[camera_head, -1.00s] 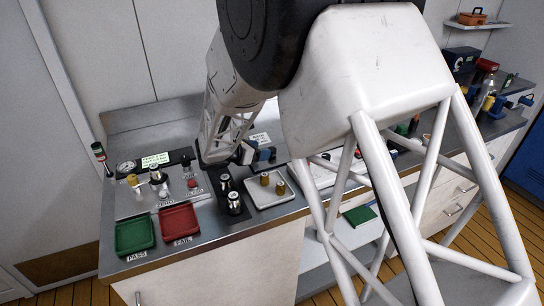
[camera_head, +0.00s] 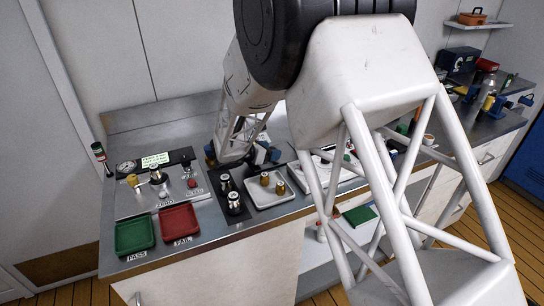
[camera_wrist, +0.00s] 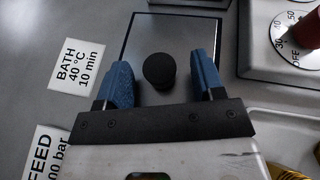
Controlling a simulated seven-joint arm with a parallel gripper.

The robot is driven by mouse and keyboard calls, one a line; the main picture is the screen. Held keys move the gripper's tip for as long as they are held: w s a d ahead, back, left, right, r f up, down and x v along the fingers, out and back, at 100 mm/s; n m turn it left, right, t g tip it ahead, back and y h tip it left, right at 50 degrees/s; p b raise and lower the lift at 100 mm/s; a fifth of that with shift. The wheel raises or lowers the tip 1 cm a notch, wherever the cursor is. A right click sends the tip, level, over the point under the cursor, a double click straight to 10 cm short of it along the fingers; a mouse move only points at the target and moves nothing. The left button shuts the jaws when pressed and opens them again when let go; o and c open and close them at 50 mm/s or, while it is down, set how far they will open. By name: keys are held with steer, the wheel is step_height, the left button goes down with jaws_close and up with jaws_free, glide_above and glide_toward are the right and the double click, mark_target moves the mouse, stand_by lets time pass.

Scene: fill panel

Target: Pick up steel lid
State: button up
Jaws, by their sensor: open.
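The steel lid (camera_wrist: 185,30) is a dark, reflective rectangular plate with a round black knob (camera_wrist: 159,71) in its middle, seen in the wrist view. My gripper (camera_wrist: 161,88) is open over it, with one blue finger on each side of the knob and a gap on both sides. The lower part of the lid is hidden by my gripper. In the head view my gripper (camera_head: 240,158) is low over the back of the bench, and I cannot make out the lid there.
A housing with a red dial (camera_wrist: 310,28) stands right of the lid. A label reading BATH (camera_wrist: 77,65) lies left. A white tray (camera_head: 292,196) holds brass cylinders.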

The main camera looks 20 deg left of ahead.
stand_by(0.5)
steer(key=c, duration=1.1)
steer(key=shift+r, duration=0.15)
step_height(320, 180, up, 18)
steer(key=shift+f, duration=0.1)
stand_by(0.5)
